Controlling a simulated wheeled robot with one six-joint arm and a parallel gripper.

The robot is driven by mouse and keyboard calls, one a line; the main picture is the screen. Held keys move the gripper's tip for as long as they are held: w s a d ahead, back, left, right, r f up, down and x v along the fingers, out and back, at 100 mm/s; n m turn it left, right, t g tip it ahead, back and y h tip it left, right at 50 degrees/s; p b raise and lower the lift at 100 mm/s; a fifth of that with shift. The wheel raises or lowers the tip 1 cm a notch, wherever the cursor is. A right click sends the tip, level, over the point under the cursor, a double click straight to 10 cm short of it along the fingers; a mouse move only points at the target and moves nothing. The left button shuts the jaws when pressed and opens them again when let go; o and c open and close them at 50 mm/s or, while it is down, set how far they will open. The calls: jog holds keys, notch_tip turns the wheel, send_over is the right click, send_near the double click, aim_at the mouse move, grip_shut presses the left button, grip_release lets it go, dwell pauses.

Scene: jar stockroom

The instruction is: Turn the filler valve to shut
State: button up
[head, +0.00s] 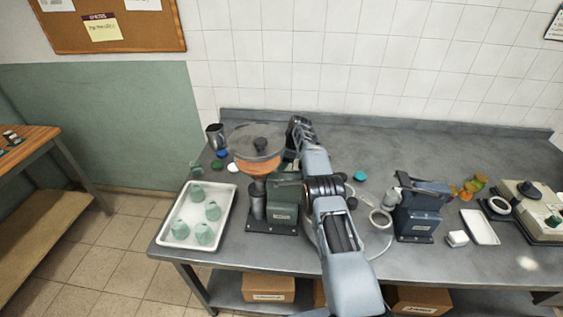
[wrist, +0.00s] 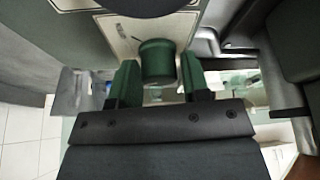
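The filler (head: 285,203) stands on the grey bench, with a green body and a round hopper (head: 258,143) holding orange contents. In the wrist view a green round knob (wrist: 157,62), seemingly the filler valve, stands out from a pale plate (wrist: 120,32) with a short dark mark. My gripper (wrist: 158,72) has one finger on each side of the knob. The fingers stand apart, with a narrow gap at the right finger; contact at the left one is unclear.
A white tray (head: 164,240) with several pale green jars stands left of the filler. A metal cup (head: 215,137) and loose lids lie behind it. A dark blue machine (head: 421,208) stands to the right, beside a white tray (head: 480,228). The back right of the bench is clear.

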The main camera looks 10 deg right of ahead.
jog(key=shift+o, duration=1.3)
jog(key=shift+r, duration=0.1)
jog(key=shift+d+r, duration=0.3)
jog(key=shift+r, duration=0.25)
jog(key=p+v, duration=0.4)
jog(key=v, duration=0.2)
jog(key=shift+f, duration=0.1)
